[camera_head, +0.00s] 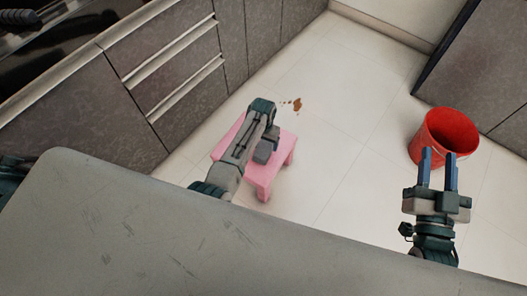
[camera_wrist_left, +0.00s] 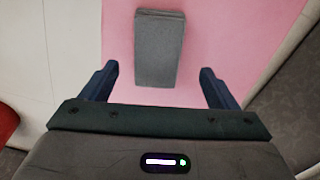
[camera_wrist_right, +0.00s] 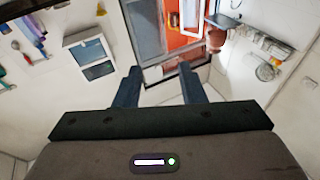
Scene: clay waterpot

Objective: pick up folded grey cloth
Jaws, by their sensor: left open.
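The folded grey cloth (camera_head: 265,152) lies on the pink stool (camera_head: 277,147), partly covered by my left arm in the head view. In the left wrist view the cloth (camera_wrist_left: 160,42) is a flat grey rectangle lying on the pink top (camera_wrist_left: 225,40). My left gripper (camera_wrist_left: 158,74) is open over the stool. Its two fingers are spread wider than the cloth, with the cloth ahead between them and nothing held. In the head view its fingers are hidden. My right gripper (camera_head: 438,154) is open and empty, away from the stool at the right.
A red bucket (camera_head: 445,135) stands on the tiled floor behind my right gripper. A brown spill (camera_head: 293,104) lies beyond the stool. Grey cabinets (camera_head: 170,70) line the left side. Clear floor lies between the stool and the bucket.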

